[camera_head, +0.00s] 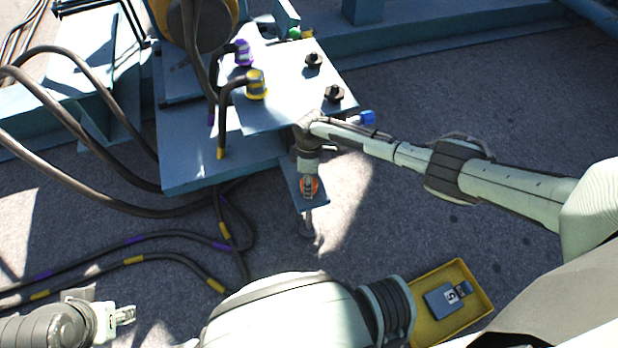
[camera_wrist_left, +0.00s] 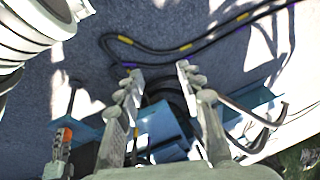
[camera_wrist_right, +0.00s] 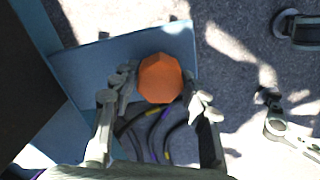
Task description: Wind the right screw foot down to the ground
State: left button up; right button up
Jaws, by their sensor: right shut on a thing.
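The right screw foot has an orange hex head (camera_head: 310,187) above a blue bracket (camera_head: 318,204), and a thin rod with a pad (camera_head: 306,228) below it. Whether the pad touches the ground I cannot tell. My right gripper (camera_head: 309,178) points down on the orange head. In the right wrist view the orange head (camera_wrist_right: 160,78) sits between the fingers (camera_wrist_right: 163,88), and the gripper is shut on it. The orange head also shows in the left wrist view (camera_wrist_left: 66,134). My left gripper (camera_head: 128,315) is open and empty, low at the left, away from the foot; its fingers (camera_wrist_left: 158,75) stand apart.
The blue reel frame (camera_head: 215,165) carries cable plugs with purple (camera_head: 243,52) and yellow (camera_head: 256,85) collars. Black cables (camera_head: 130,245) lie on the ground at the left. A yellow tray (camera_head: 478,283) with a grey device (camera_head: 443,299) lies at the lower right.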

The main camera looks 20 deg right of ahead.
jog(key=m+p, duration=0.2)
jog(key=m, duration=0.3)
jog(key=shift+s+r+m, duration=0.1)
jog(key=shift+m, duration=0.2)
jog(key=m+p, duration=0.1)
jog(key=m, duration=0.1)
jog(key=shift+m, duration=0.4)
pick_arm(q)
jog(key=d+p+x, duration=0.1)
jog(key=x, duration=0.9)
jog(key=shift+s+d+f+h, duration=0.3)
jog(key=shift+d+f, duration=0.2)
jog(key=shift+d, duration=0.1)
pick_arm(e)
jog(key=shift+m, duration=1.8)
pick_arm(q)
jog(key=shift+f, duration=0.1)
pick_arm(e)
jog(key=o, duration=1.1)
pick_arm(q)
jog(key=shift+g, duration=0.3)
pick_arm(e)
notch_tip(320, 180, up, 12)
